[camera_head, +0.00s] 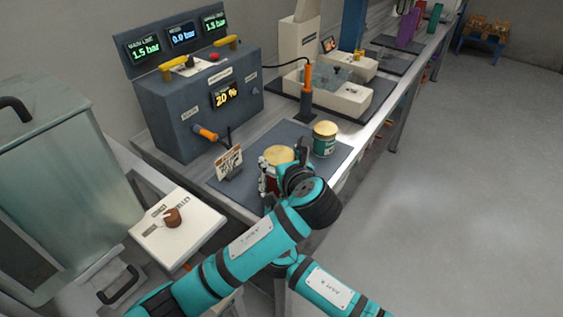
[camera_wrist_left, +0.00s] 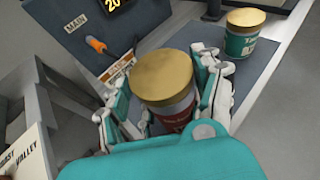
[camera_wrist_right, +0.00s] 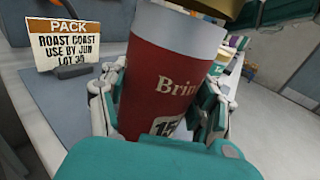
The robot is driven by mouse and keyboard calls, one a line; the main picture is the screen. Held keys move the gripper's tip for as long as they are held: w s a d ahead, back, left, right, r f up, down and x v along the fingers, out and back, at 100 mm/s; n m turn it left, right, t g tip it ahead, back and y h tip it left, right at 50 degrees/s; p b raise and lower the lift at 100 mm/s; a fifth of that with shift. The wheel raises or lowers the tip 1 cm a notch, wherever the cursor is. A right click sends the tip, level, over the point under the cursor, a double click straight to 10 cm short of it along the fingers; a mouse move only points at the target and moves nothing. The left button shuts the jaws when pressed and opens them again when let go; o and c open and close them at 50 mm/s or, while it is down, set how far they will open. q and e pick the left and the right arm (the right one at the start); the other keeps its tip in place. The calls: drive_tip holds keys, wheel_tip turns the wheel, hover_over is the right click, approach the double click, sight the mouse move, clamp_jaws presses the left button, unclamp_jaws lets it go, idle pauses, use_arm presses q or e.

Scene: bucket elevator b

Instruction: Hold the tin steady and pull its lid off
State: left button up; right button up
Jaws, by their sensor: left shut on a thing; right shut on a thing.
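The tin (camera_wrist_right: 150,75) is dark red with a pale band at its top, and stands upright on the grey mat. Its round gold lid (camera_wrist_left: 163,72) is on top; it also shows in the head view (camera_head: 279,154). My left gripper (camera_head: 284,157) comes from above, its fingers on both sides of the lid, shut on it. My right gripper (camera_wrist_right: 160,105) is shut around the tin's red body, lower down. The pale band shows between the red body and the lid. I cannot tell whether the lid is still seated. My left wrist hides much of the tin in the head view.
A green tin (camera_head: 324,140) with a gold lid stands close by on the mat (camera_head: 345,158). A small pack sign (camera_head: 229,162) stands to the left. Behind it is a grey control box (camera_head: 195,115) with an orange-handled lever (camera_head: 206,133).

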sight(282, 161)
use_arm(q)
drive_tip(key=shift+r, duration=0.2)
drive_tip(key=shift+r, duration=2)
use_arm(e)
drive_tip(key=o, duration=1.8)
